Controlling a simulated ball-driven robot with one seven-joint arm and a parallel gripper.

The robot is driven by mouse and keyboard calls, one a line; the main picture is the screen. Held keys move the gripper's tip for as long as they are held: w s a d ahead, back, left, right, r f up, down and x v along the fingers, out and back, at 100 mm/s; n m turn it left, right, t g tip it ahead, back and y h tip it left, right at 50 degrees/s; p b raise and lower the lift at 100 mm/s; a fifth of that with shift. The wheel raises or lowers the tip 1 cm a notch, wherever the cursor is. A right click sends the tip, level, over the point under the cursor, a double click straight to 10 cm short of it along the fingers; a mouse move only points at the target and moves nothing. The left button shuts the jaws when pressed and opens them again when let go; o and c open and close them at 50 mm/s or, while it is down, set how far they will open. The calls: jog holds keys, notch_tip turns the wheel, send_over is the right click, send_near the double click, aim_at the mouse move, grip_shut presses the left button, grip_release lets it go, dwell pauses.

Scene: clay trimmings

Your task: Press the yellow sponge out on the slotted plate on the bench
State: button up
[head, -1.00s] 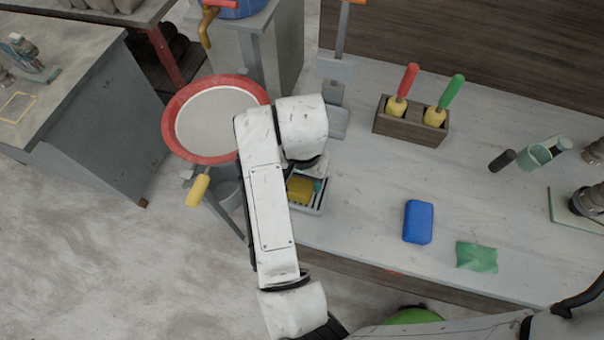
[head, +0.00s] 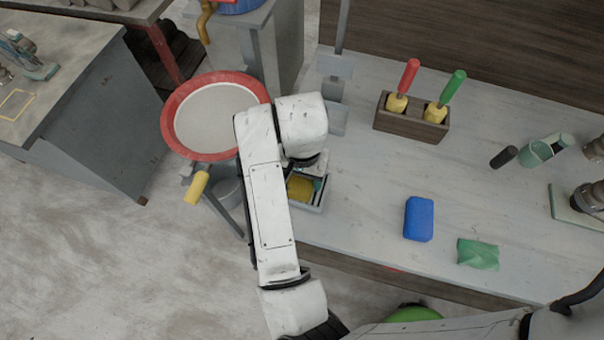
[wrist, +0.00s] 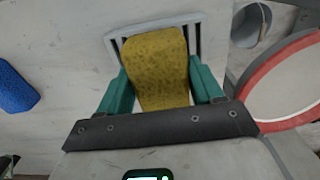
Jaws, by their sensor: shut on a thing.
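The yellow sponge (wrist: 156,42) is between the two teal fingers of my gripper (wrist: 158,68) in the wrist view, and the fingers are shut on its sides. It lies over the middle of the slotted plate (wrist: 113,42), whose pale rim and dark slots show on both sides of it. I cannot tell how firmly it touches the plate. In the head view, the sponge (head: 299,188) shows beside my arm, over the slotted plate (head: 309,208) at the bench's left edge. My arm hides part of both there.
A blue sponge (head: 419,219) and a green cloth (head: 478,254) lie to the right on the bench. A wooden holder (head: 408,122) with red- and green-handled tools stands behind. A red-rimmed basin (head: 264,88) is close left of my arm. The middle of the bench (head: 360,190) is clear.

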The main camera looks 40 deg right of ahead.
jog(key=shift+f+b, duration=0.5)
jog(key=shift+f, duration=0.1)
dwell(1.4)
jog(key=shift+r+p, duration=2.7)
jog(key=shift+r, duration=0.95)
jog(key=shift+w+f, duration=0.1)
jog(key=shift+f, duration=0.05)
